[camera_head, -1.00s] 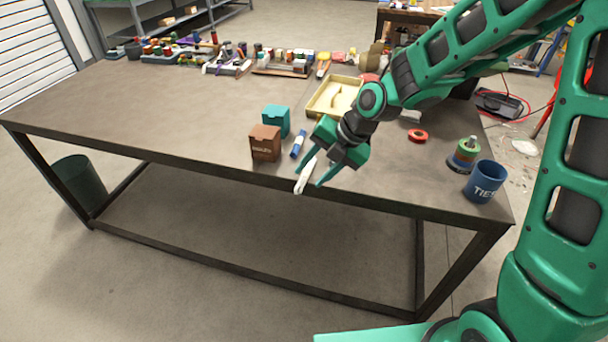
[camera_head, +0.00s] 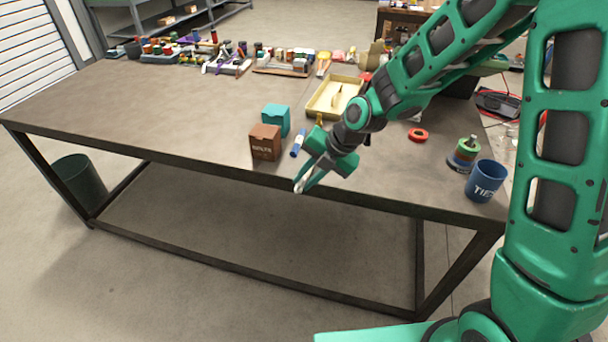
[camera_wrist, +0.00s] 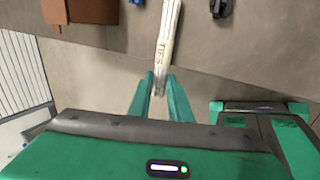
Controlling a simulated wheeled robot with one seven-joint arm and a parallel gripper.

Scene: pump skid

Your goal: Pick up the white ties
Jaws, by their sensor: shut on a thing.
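The white ties are a thin white bundle (camera_wrist: 168,42) marked "TIES" in the wrist view. My gripper (camera_wrist: 161,88) is shut on the bundle near its lower end. In the head view my gripper (camera_head: 303,180) is at the table's front edge, and a small part of the white ties (camera_head: 299,185) shows at its fingertips. A blue cup (camera_head: 485,181) marked "TIES" stands at the table's right front corner.
A brown box (camera_head: 265,142), a teal box (camera_head: 276,119) and a blue-and-white tube (camera_head: 298,144) stand or lie beside my gripper. A yellow tray (camera_head: 322,101), red tape ring (camera_head: 418,135) and stacked rolls (camera_head: 466,153) are on the table (camera_head: 150,115).

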